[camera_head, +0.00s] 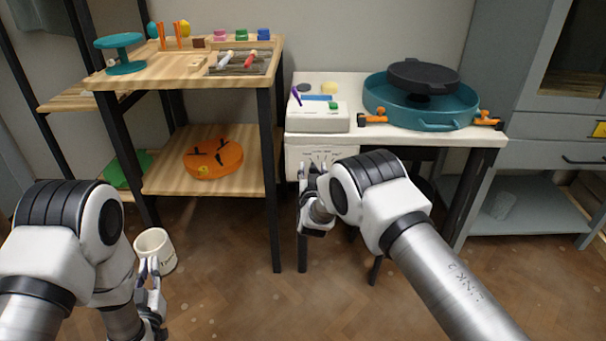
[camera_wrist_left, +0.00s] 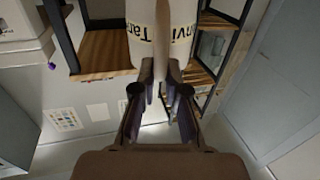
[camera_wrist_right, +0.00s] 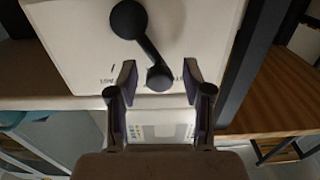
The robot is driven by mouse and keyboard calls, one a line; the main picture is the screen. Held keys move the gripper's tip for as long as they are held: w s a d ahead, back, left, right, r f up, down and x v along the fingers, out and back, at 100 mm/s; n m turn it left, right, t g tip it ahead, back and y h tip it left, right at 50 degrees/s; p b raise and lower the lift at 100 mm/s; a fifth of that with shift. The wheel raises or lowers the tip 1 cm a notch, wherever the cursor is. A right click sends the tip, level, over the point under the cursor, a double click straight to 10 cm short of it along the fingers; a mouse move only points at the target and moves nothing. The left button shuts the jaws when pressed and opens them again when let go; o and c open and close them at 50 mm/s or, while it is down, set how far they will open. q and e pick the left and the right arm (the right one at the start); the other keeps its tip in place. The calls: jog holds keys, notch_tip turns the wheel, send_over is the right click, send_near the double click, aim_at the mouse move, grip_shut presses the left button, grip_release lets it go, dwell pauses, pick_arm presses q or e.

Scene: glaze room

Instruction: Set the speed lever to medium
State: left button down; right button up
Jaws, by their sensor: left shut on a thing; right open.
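The speed lever (camera_wrist_right: 143,45) is black, on the white front panel (camera_wrist_right: 75,40) of the wheel table. It runs from a large round hub to a smaller knob (camera_wrist_right: 158,78). Small printed marks lie beside the knob, too small to read surely. In the head view my right gripper (camera_head: 308,190) is in front of the panel (camera_head: 318,155) and hides much of it. In the right wrist view it is open, with the knob between its fingertips; I cannot tell whether they touch. My left gripper (camera_head: 150,275) is shut on a white mug (camera_head: 153,250) with lettering.
The white table carries a teal basin (camera_head: 420,112) with a dark wheel head (camera_head: 424,76) and a white box (camera_head: 318,118). A wooden shelf unit (camera_head: 210,165) stands left, with an orange disc (camera_head: 213,158) on its lower shelf. A grey cabinet (camera_head: 560,155) stands right.

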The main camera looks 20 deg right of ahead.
jog(key=shift+w+d, duration=0.1)
jog(key=shift+w, duration=0.1)
grip_shut()
